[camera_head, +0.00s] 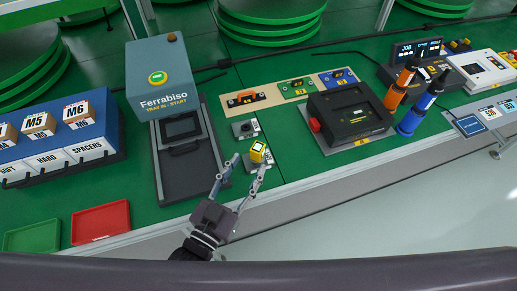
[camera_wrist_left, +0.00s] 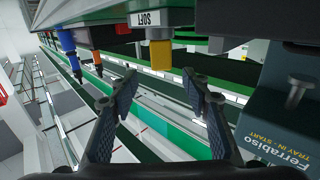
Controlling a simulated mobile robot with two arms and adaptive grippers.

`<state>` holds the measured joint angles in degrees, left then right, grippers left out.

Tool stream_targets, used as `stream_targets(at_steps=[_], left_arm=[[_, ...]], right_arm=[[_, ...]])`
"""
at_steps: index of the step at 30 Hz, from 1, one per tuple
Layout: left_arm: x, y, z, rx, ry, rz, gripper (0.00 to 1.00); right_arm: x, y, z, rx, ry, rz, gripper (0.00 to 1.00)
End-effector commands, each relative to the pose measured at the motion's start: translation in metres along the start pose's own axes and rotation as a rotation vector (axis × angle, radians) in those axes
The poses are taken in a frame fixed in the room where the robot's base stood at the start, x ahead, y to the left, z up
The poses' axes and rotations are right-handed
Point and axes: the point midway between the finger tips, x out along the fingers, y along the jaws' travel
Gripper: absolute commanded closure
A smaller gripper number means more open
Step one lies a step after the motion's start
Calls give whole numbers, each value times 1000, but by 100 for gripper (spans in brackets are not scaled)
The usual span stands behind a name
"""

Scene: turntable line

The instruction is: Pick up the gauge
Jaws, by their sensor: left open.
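The gauge (camera_head: 258,151) is a small yellow block with a pale display face. It stands on a small grey base near the front edge of the green table, right of the tray station. My left gripper (camera_head: 250,163) is open, with its fingertips close to the gauge on the near side; whether they touch it I cannot tell. In the left wrist view, a yellow body (camera_wrist_left: 161,54), apparently the gauge, shows beyond the gap between the open fingers (camera_wrist_left: 162,88). My right gripper is not in view.
The blue-grey Ferrabiso station (camera_head: 160,75) stands left of the gauge. A black tester (camera_head: 348,118) is to the right, with orange (camera_head: 400,82) and blue (camera_head: 418,108) drivers beyond. A small grey fixture (camera_head: 246,129) sits just behind. Red (camera_head: 100,222) and green (camera_head: 32,236) trays lie front left.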

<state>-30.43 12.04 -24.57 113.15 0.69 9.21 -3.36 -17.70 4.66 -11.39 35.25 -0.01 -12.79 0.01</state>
Motion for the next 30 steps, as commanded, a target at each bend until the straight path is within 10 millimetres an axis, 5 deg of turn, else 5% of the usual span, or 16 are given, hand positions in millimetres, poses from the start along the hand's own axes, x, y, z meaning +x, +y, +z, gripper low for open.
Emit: stream_targets(at_steps=[9, 19, 30], left_arm=[[42, -3, -3, 0, 1, -1, 56], [47, -2, -2, 0, 0, 0, 58], [47, -2, -2, 0, 1, 0, 98]], right_arm=[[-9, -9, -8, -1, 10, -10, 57], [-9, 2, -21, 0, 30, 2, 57], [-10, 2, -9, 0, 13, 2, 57]])
